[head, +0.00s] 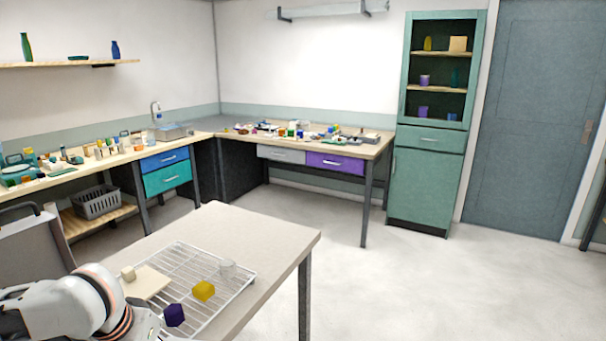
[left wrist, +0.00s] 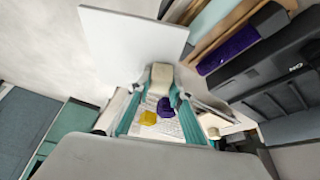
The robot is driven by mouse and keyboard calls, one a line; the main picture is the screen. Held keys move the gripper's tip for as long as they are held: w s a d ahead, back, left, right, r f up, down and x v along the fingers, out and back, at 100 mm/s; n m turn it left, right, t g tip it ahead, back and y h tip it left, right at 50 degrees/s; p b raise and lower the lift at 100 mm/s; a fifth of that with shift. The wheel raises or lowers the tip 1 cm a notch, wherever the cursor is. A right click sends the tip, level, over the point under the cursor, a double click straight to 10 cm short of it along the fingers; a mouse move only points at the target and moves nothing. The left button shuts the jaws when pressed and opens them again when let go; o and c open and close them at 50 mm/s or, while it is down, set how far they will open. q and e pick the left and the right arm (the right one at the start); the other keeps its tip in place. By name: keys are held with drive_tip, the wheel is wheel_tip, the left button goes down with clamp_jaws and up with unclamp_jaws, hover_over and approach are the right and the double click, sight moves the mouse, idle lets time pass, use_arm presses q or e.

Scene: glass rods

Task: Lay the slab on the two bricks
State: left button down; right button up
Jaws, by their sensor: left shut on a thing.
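The slab (head: 150,284) is a pale, flat square plate at the left side of the wire rack in the head view. A small cream block (head: 128,272) shows at its left edge. In the left wrist view the slab (left wrist: 130,40) reaches out past the fingertips. My left gripper (left wrist: 160,86) is shut on the slab, with a cream block between its teal fingers. The purple brick (head: 174,314) and the yellow brick (head: 204,290) are to the right of the slab. The slab's height above the rack is unclear. My right gripper is out of view.
The wire rack (head: 184,250) lies on a pale table (head: 260,232). The table's far part is bare. Cluttered benches stand along the walls.

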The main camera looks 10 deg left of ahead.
use_arm(q)
drive_tip(key=w+d+r, duration=0.1)
drive_tip(key=w+d, duration=0.1)
drive_tip(key=d, duration=0.4)
drive_tip(key=w+d+r+m, duration=0.1)
drive_tip(key=w+d+r, duration=0.1)
drive_tip(key=d, duration=0.5)
drive_tip(key=shift+d+r+h, duration=0.2)
drive_tip(key=shift+r+h, duration=0.1)
